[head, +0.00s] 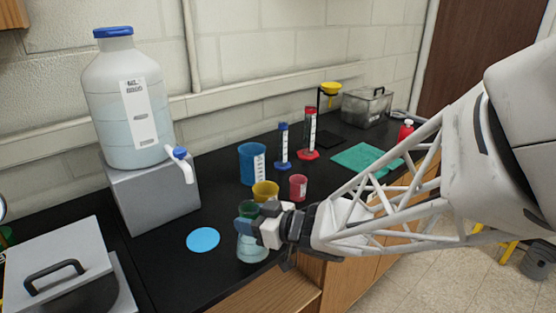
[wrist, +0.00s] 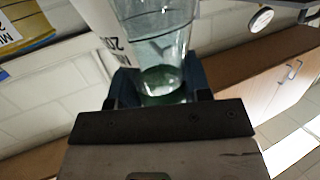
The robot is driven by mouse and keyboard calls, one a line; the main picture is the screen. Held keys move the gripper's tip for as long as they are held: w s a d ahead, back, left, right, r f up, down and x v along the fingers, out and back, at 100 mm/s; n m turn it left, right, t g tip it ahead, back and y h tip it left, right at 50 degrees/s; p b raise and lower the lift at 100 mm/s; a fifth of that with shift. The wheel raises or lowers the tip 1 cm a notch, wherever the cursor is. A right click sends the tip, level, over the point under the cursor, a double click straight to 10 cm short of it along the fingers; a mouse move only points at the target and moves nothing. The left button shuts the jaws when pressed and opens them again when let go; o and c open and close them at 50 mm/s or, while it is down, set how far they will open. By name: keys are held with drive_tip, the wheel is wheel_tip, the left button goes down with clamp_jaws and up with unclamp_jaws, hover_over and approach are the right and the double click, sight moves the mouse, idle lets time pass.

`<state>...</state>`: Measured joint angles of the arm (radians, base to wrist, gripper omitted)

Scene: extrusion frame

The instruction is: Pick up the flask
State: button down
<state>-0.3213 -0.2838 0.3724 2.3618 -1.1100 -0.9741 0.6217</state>
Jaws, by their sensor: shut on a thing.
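The flask (head: 251,248) is clear glass with a green rim, at the front of the black bench in the head view. My gripper (head: 262,224) comes in from the right and is shut on its upper part, partly hiding it. The flask looks upright; I cannot tell whether its base touches the bench. In the wrist view the flask (wrist: 158,25) shows with its green rim close to the camera, between the dark fingers of my gripper (wrist: 160,88).
A yellow beaker (head: 265,191) and a red beaker (head: 298,187) stand close behind my gripper. A blue beaker (head: 252,163) is farther back. A blue disc (head: 203,239) lies left of the flask, with bare bench around it. A large jug (head: 125,100) stands on a grey block.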

drive_tip(key=shift+f+v, duration=0.2)
drive_tip(key=shift+v, duration=0.9)
drive_tip(key=shift+d, duration=0.2)
